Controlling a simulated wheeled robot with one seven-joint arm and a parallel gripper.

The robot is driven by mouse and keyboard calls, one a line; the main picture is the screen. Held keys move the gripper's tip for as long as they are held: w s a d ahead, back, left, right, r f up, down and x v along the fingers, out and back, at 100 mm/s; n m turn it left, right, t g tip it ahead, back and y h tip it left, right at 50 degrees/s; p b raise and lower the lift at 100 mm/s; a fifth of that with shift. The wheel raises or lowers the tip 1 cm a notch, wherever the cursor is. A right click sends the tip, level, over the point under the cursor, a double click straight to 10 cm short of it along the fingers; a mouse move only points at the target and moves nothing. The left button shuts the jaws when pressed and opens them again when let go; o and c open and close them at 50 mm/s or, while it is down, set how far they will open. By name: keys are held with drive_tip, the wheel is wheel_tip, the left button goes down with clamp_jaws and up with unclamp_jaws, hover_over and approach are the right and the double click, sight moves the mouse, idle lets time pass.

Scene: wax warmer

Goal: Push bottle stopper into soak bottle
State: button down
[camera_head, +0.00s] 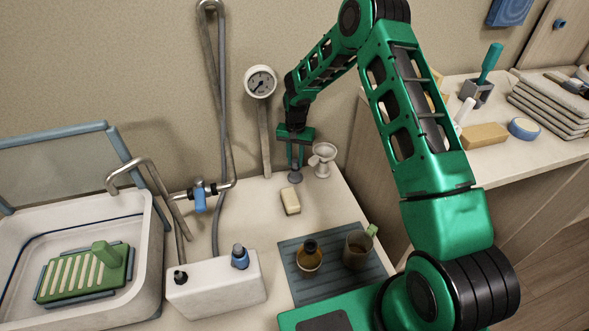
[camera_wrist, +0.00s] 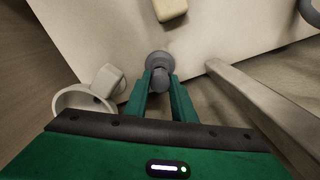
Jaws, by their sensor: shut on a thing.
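My gripper (camera_head: 295,163) points down at the back of the counter and is shut on a small grey stopper (camera_head: 295,178). In the wrist view the stopper (camera_wrist: 158,61) has a round, wider far end and sits between the fingertips (camera_wrist: 160,82). It is at or just above the counter top; I cannot tell which. An amber vessel with a dark round top (camera_head: 309,257) stands on the blue ribbed mat (camera_head: 298,286), in front of my gripper. It may be the soak bottle, but its opening is not clear. A brownish glass jar (camera_head: 356,252) with a green piece stands beside it.
A white funnel-like cup (camera_head: 323,160) stands close right of my gripper. A cream block (camera_head: 290,201) lies just in front. A gauge on a post (camera_head: 261,83) rises behind left. A white box with dark and blue knobs (camera_head: 215,287) and a sink (camera_head: 147,247) are left.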

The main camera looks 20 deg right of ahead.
drive_tip(key=shift+r, duration=2.55)
